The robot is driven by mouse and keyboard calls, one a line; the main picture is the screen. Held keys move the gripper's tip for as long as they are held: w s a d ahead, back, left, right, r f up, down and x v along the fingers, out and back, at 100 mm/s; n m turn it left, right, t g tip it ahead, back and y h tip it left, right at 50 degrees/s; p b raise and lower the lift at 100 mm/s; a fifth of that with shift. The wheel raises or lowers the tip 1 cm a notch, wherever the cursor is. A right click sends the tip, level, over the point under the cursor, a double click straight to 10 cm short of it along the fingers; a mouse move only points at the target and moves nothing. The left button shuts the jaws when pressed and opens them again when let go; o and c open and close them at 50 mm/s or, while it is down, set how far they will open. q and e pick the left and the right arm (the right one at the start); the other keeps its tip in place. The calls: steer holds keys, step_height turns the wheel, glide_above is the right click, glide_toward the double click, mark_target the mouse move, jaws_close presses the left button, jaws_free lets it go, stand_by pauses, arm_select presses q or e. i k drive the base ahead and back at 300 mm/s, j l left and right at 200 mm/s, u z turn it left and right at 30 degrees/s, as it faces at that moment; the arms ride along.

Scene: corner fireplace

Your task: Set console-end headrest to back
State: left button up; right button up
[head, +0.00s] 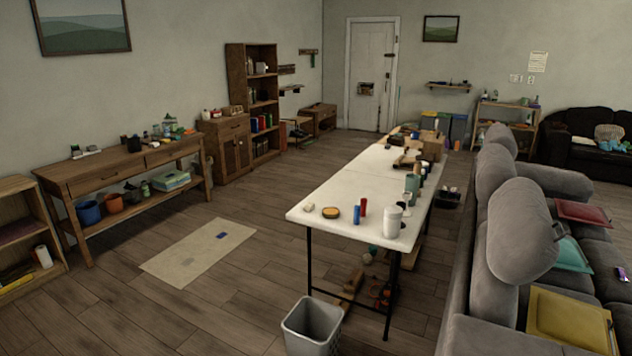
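A grey sofa (455,335) stands at the right, seen from behind and above, with several padded headrests along its back. The nearest headrest (522,230) is the largest in view and shows a round end on its right side. A middle headrest (494,166) and a far headrest (501,137) stand behind it, partly overlapping. I cannot tell which one is the console-end headrest, and no sofa console shows clearly. Neither of my grippers is in view.
A long white table (345,188) with bottles and tools stands left of the sofa, with a narrow gap between. A grey bin (312,326) stands at its near end. A pale mat (180,262) lies on open floor. A wooden side table (120,170) lines the left wall.

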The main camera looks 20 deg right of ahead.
mark_target(523, 244)
steer(key=i+z, duration=0.2)
steer(key=z, duration=0.25)
steer(key=i+j+z, duration=0.1)
steer(key=z, duration=0.4)
steer(key=i+j+z, duration=0.2)
steer(key=z, duration=0.25)
steer(key=i+j+z, duration=0.15)
steer(key=z, duration=0.3)
